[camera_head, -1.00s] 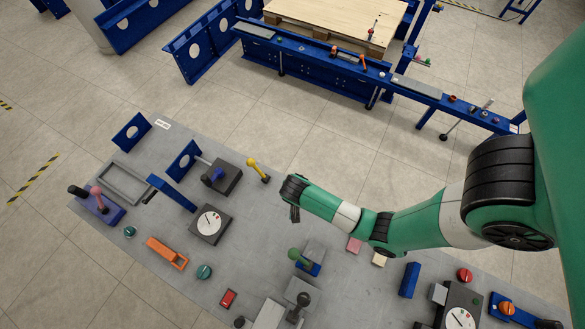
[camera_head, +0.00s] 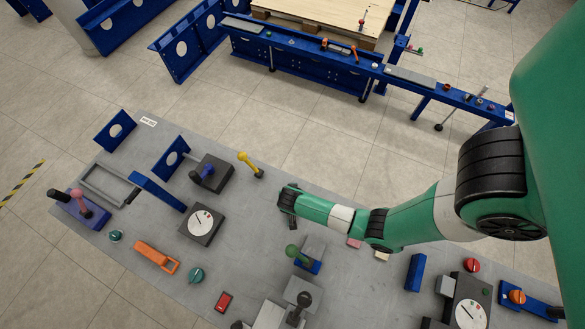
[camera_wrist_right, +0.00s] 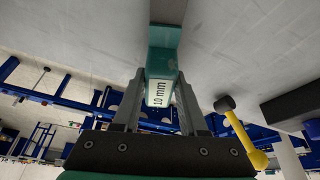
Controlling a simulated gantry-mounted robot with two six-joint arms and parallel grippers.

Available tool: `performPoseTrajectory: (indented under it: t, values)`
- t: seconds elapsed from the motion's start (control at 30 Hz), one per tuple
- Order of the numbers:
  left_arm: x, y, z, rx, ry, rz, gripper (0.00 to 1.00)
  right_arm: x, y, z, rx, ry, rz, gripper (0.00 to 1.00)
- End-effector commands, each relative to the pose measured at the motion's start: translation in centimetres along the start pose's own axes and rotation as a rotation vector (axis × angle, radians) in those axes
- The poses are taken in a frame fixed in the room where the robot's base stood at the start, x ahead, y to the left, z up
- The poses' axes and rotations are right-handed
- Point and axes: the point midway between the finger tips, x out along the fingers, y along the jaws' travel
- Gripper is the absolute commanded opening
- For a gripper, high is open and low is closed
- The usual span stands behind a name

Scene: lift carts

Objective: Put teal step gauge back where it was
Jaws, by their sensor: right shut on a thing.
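The teal step gauge (camera_wrist_right: 163,62) is a teal block with a white "10 mm" label, seen close up in the right wrist view. My right gripper (camera_wrist_right: 160,100) is shut on it, one finger on each side of the labelled end. In the head view my right gripper (camera_head: 287,218) points down over the grey table, right of the yellow lever. The gauge cannot be made out there. Whether it touches the table, I cannot tell. My left gripper is not in view.
Bare table lies between the dial box and my right gripper.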

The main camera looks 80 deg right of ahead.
Motion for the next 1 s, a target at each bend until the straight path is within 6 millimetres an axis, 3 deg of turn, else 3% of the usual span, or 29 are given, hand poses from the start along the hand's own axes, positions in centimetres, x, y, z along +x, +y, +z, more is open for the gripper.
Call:
performPoseTrajectory:
  t: [0.03, 0.37, 0.4, 0.53, 0.87, 1.0]
  values:
    - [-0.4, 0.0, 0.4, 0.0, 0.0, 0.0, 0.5, 0.7, 0.0, 0.3, 0.0, 0.001, -0.001, 0.0]
    - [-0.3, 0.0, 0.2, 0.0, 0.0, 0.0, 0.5, 0.8, -0.1, 0.3, 0.001, 0.001, -0.001, 0.0]
    - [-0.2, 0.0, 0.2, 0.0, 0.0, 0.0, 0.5, 0.8, 0.0, 0.3, 0.001, 0.0, -0.001, 0.47]
    - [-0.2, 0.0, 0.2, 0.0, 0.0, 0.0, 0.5, 0.8, 0.0, 0.3, 0.001, 0.0, -0.001, 0.71]
    - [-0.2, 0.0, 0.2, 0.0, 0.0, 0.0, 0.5, 0.6, 0.0, 0.2, 0.001, 0.0, -0.002, 0.72]
    - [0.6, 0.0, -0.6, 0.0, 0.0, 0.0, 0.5, -1.4, -0.1, 0.1, 0.0, 0.001, -0.003, 0.72]
